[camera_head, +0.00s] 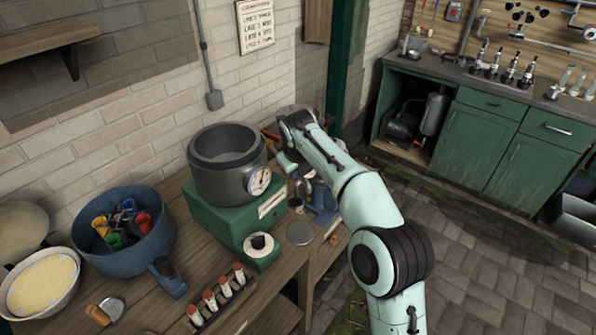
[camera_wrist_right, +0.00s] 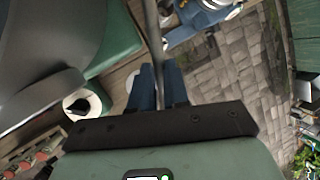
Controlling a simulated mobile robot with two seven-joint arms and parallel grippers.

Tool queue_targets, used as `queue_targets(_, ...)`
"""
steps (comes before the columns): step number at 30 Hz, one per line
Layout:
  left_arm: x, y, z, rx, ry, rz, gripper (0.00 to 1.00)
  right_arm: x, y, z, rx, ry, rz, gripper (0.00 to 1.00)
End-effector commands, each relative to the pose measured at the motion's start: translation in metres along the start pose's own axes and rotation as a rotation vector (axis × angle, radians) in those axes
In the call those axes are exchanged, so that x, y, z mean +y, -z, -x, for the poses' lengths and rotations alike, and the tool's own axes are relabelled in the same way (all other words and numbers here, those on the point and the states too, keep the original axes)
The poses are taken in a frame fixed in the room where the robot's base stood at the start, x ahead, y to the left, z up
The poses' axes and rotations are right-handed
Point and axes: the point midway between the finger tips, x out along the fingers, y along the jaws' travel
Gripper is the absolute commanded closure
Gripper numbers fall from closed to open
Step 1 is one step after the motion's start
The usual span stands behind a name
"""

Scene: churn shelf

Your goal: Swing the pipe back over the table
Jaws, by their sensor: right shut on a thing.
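A thin grey pipe (camera_wrist_right: 152,36) runs up between the blue fingers of my right gripper (camera_wrist_right: 158,88) in the wrist view. The fingers are shut on it. In the head view my right arm reaches in beside the grey pot, and its wrist hides most of the gripper and the pipe. The grey pot (camera_head: 222,182) with a round gauge (camera_head: 260,181) stands on a green base (camera_head: 222,222) on the wooden table (camera_head: 195,250). The pot also shows at the left of the wrist view (camera_wrist_right: 40,50). My left gripper is not in view.
A blue pot (camera_head: 130,255) of coloured items, a bowl (camera_head: 45,285) and a rack of small red-capped bottles (camera_head: 222,292) stand on the table. A blue device (camera_head: 322,203) stands near its right end. A green cabinet (camera_head: 475,135) is at the back right, beyond open paved floor.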

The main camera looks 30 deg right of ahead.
Motion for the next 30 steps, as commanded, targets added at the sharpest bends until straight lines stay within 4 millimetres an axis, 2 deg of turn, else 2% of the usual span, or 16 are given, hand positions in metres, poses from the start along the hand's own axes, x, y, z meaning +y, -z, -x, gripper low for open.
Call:
queue_targets(13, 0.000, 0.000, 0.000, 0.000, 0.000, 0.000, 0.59, -0.001, -0.002, 0.001, -0.006, 0.003, -0.003, 1.00)
queue_targets(14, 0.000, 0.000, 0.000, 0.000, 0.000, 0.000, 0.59, -0.001, -0.002, 0.001, -0.006, 0.003, -0.003, 0.78)
queue_targets(15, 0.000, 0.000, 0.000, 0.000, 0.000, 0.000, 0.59, -0.001, -0.002, 0.001, -0.006, 0.002, -0.003, 0.65)
queue_targets(16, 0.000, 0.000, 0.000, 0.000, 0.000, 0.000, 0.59, -0.001, -0.002, 0.001, -0.006, 0.002, -0.003, 0.59)
queue_targets(25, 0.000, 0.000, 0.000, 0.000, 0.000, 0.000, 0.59, 0.000, -0.002, 0.001, -0.003, 0.002, -0.002, 0.59)
queue_targets(30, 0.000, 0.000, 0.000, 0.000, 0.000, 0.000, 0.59, 0.000, -0.002, 0.018, -0.006, 0.001, -0.002, 0.59)
